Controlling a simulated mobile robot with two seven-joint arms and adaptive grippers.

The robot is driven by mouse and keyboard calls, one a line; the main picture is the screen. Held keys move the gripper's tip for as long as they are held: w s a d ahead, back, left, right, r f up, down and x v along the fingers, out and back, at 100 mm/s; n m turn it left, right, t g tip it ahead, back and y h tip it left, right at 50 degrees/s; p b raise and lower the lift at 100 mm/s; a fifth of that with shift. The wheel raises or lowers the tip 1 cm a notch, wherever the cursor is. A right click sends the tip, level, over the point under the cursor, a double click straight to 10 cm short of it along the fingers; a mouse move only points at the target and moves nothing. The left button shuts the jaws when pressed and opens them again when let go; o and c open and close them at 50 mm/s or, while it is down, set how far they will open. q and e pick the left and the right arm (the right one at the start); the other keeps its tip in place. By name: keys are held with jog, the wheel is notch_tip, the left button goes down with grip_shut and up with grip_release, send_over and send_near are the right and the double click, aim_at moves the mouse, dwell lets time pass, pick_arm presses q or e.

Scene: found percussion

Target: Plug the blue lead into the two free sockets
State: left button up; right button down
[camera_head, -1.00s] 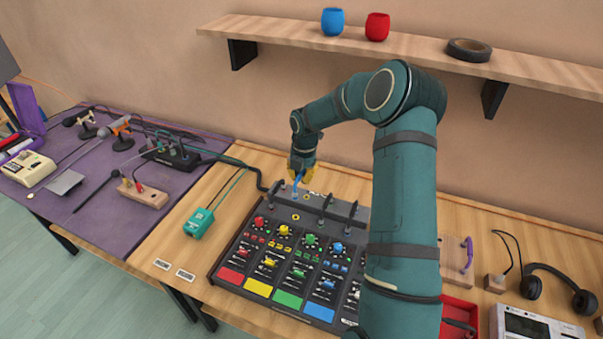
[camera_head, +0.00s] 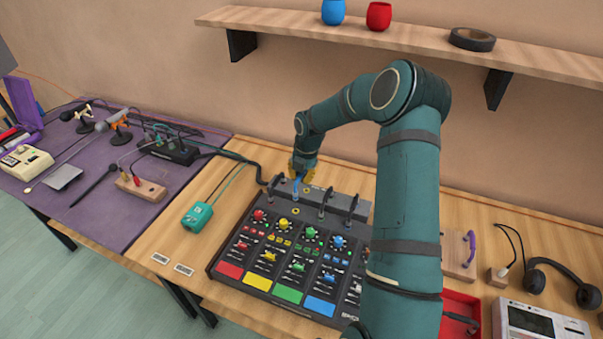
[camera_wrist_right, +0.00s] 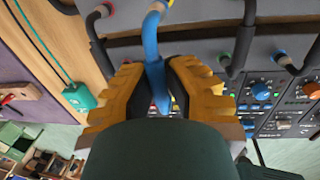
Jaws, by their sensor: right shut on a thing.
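My right gripper (camera_head: 303,172) is at the back edge of the dark mixer (camera_head: 262,218), its yellow fingers pointing down. In the right wrist view the gripper (camera_wrist_right: 160,90) is shut on the blue lead (camera_wrist_right: 151,45). The lead also shows below the fingers in the head view (camera_head: 296,185). Its grey end reaches the mixer's back strip, close to a yellow-ringed socket (camera_wrist_right: 168,3). I cannot tell whether that end is seated. Yellow rings also show on the strip in the head view (camera_head: 295,211). The lead's other end is hidden. My left gripper is not in view.
Several dark leads (camera_head: 323,203) stand plugged along the mixer's back strip, close beside the gripper. A teal box (camera_head: 198,216) lies to the left. A wooden shelf (camera_head: 420,40) overhangs the back. A red tray (camera_head: 457,312) and headphones (camera_head: 560,280) are at the right.

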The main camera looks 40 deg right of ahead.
notch_tip(320, 180, down, 3)
jog(key=shift+r+b, duration=0.1)
jog(key=shift+b, duration=0.55)
jog(key=shift+t, duration=0.3)
dwell(0.4)
dwell(0.5)
jog(key=shift+w+a+t+y, duration=0.1)
jog(key=shift+w+t+y, duration=0.1)
jog(key=shift+t+y, duration=0.3)
jog(key=shift+w+a+t+y, duration=0.1)
jog(key=shift+w+t+y, duration=0.15)
jog(key=shift+t, duration=0.45)
jog(key=shift+w+a+t+y+b, duration=0.15)
jog(key=shift+w+t+y+b, duration=0.2)
jog(key=shift+t, duration=0.35)
jog(key=shift+f+b, duration=1.7)
jog(key=shift+f, duration=0.65)
jog(key=shift+r, duration=0.25)
